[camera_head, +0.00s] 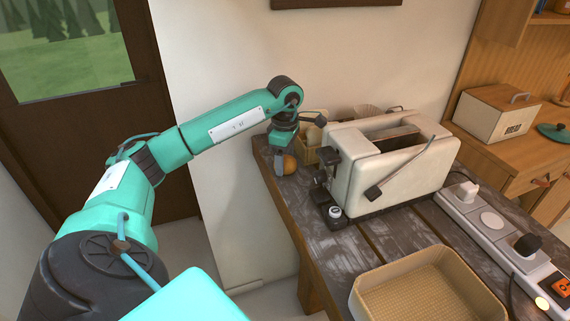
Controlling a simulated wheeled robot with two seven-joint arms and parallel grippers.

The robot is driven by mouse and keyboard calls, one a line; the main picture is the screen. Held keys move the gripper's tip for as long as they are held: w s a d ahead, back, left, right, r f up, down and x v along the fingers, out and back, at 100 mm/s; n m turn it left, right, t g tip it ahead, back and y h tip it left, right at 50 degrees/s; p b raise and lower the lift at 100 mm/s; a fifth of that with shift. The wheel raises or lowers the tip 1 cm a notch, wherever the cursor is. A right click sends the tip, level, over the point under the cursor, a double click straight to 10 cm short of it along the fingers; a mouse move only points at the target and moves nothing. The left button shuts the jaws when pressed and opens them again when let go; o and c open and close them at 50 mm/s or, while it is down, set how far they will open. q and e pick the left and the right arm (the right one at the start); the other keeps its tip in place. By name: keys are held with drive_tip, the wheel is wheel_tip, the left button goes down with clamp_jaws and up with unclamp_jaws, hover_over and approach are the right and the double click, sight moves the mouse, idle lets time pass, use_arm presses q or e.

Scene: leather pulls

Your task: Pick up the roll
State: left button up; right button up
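The roll (290,164) is a small, rounded orange-brown piece at the far left end of the dark wooden table, left of the toaster. My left gripper (284,167) points down at it. Its dark fingers overlap the roll in the picture and hide part of it. The view is too small to tell whether the fingers press on the roll, or whether the roll rests on the table or is slightly raised. My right gripper is not in view.
A white toaster (378,181) with a dark lever stands close right of my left gripper. Behind is a small basket (311,148). A wicker tray (366,309) is at the front, and a power strip (467,212) lies along the right. The wall is close behind.

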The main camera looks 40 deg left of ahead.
sight(285, 157)
use_arm(q)
drive_tip(key=c, duration=0.3)
drive_tip(key=shift+r, duration=0.5)
wheel_tip(285, 157, up, 8)
drive_tip(key=shift+b, duration=0.65)
drive_tip(key=shift+r+p, duration=1.7)
drive_tip(key=shift+r, duration=3.85)
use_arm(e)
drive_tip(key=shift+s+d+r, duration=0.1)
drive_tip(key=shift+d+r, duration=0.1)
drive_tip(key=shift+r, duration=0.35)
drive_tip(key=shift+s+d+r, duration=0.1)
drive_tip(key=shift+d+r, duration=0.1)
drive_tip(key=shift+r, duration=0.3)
